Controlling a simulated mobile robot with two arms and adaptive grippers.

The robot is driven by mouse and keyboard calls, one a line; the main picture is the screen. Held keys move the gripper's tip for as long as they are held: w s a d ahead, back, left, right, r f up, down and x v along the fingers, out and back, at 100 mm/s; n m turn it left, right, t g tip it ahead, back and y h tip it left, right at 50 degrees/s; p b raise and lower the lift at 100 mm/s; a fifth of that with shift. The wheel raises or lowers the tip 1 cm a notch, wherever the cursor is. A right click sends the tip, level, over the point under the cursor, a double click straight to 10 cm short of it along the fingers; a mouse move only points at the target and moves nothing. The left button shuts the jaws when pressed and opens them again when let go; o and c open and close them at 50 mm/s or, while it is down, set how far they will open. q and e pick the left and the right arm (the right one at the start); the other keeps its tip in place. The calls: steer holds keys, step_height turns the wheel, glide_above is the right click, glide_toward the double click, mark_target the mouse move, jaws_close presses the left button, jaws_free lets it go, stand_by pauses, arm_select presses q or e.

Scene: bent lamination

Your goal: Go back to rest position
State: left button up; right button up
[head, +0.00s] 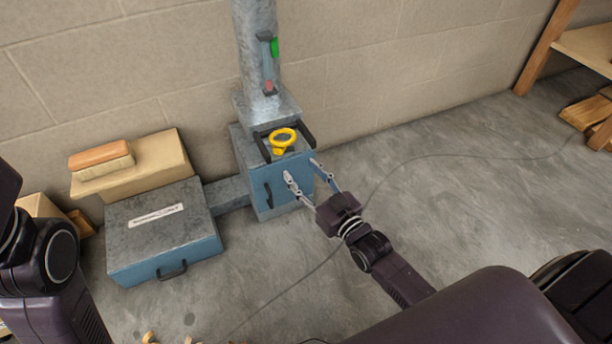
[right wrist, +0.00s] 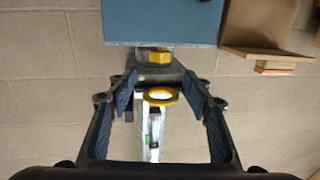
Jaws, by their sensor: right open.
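My right gripper (head: 302,178) is open, with its two fingers spread in front of the blue-fronted metal box (head: 282,183). No object shows held between the fingers. The yellow ring (head: 284,138) sits on top of that box, beyond the fingertips in the head view. In the right wrist view, the open right gripper (right wrist: 159,100) has the yellow ring (right wrist: 160,96) seen in the gap between its fingers; I cannot tell from this view how far off it is. My left arm shows at the left edge of the head view, but its gripper is not seen.
A grey pipe (head: 258,50) with a green and red handle rises behind the box. A low blue metal case (head: 165,232) stands left of it. A brush (head: 102,160) lies on a cardboard box (head: 150,165). A thin cable crosses the floor; the floor at right is mostly clear.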

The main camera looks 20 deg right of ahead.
steer(key=shift+s+d, duration=0.1)
steer(key=shift+s, duration=0.45)
